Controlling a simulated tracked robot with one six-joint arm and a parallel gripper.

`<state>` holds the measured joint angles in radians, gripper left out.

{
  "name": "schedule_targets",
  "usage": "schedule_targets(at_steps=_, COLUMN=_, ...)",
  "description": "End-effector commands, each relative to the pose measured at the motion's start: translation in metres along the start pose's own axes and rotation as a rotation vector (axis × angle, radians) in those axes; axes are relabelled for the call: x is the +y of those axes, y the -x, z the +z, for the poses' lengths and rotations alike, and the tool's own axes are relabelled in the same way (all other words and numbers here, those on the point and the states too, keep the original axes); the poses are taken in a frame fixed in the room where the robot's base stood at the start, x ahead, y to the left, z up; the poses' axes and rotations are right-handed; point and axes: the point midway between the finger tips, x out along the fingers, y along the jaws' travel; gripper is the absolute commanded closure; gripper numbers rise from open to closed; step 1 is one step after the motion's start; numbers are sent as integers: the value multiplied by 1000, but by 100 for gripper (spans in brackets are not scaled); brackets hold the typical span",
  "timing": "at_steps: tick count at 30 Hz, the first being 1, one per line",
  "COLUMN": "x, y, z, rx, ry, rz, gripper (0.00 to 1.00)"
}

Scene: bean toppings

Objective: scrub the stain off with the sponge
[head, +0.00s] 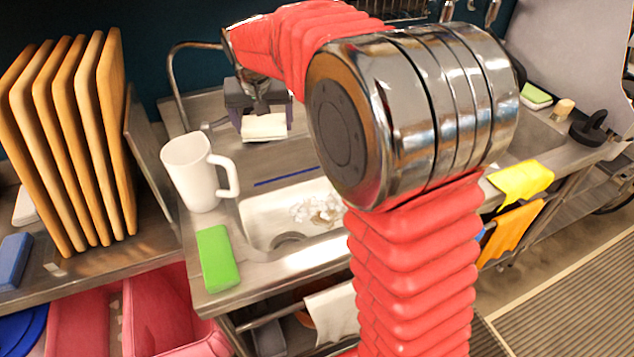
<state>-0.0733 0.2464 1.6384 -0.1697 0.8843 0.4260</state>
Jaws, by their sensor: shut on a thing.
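My gripper (262,108) is at the back of the sink counter, pointing down. It is shut on a pale, cream-white block (264,127), which looks like a sponge. The block is over or on the steel surface behind the basin; I cannot tell whether it touches. A thin dark blue streak (285,177) lies in front of it, along the basin's back edge; I cannot tell whether this is the stain. A bright green block (217,258), also sponge-like, lies on the front left of the counter. My arm hides the right part of the basin.
A white mug (199,172) stands left of the basin (262,226), which holds whitish clumps (317,209). A tap (175,85) rises behind. Wooden boards (85,140) stand at left. Yellow (521,181) and orange (511,231) cloths hang at right. A green-and-white sponge (536,96) lies far right.

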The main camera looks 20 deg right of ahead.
Motion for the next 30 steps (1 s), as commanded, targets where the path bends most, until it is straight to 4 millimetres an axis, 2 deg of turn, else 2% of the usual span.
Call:
schedule_targets(at_steps=10, x=15, y=-3, z=-4, rx=-1, ry=-24, rz=11, gripper=36)
schedule_targets(at_steps=14, x=22, y=-14, z=-2, rx=-4, ry=-28, rz=13, gripper=36)
schedule_targets(at_steps=17, x=32, y=-34, z=2, rx=-7, ry=-32, rz=15, gripper=36)
schedule_targets(at_steps=30, x=96, y=-154, z=40, rx=-22, ry=-23, rz=5, gripper=36)
